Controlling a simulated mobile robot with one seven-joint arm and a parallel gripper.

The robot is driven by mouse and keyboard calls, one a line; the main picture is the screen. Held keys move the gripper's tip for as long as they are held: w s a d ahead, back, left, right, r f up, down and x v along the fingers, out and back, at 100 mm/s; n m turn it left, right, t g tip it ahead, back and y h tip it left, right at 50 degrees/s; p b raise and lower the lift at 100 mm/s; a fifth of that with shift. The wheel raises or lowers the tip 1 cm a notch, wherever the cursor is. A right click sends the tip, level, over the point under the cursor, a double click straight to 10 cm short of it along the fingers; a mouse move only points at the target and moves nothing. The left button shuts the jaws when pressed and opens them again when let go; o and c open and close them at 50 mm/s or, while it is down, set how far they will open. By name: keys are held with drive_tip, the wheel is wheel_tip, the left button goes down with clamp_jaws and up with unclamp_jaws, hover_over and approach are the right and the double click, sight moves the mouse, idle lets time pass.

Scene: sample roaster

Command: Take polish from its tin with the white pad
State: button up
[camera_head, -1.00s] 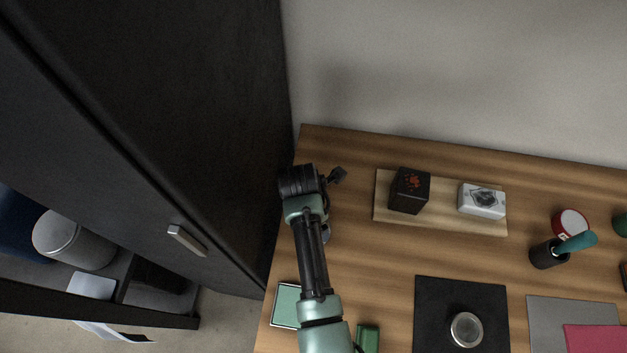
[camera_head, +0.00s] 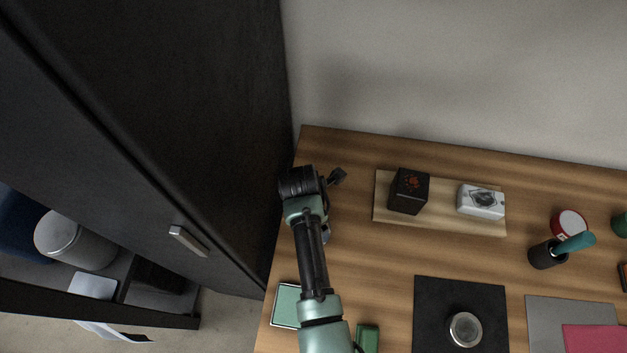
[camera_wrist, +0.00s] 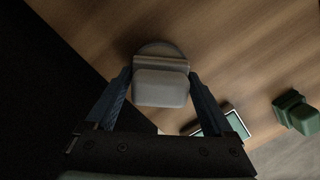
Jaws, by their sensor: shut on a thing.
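In the wrist view my gripper (camera_wrist: 160,76) is shut on a pale block-like pad (camera_wrist: 160,88), which looks grey in the shade and has a ridged upper edge. A round grey disc (camera_wrist: 158,48) shows just beyond the pad, partly covered by it. I cannot tell whether it is the polish tin or part of the pad, or whether they touch. In the head view my arm hides the pad and most of my gripper, near the left end of the wooden table.
A dark cabinet (camera_head: 160,120) stands close on the left. A pale board (camera_head: 440,220) bears a black box (camera_head: 409,191) and a white box (camera_head: 481,201). A green-topped tile (camera_head: 286,305) and a green block (camera_head: 367,338) lie near my arm. A black mat (camera_head: 435,300) lies right.

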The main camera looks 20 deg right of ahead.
drive_tip(key=shift+f, duration=0.1)
wheel_tip(320, 180, up, 7)
drive_tip(key=p, duration=0.7)
drive_tip(key=shift+p, duration=0.4)
idle(0.6)
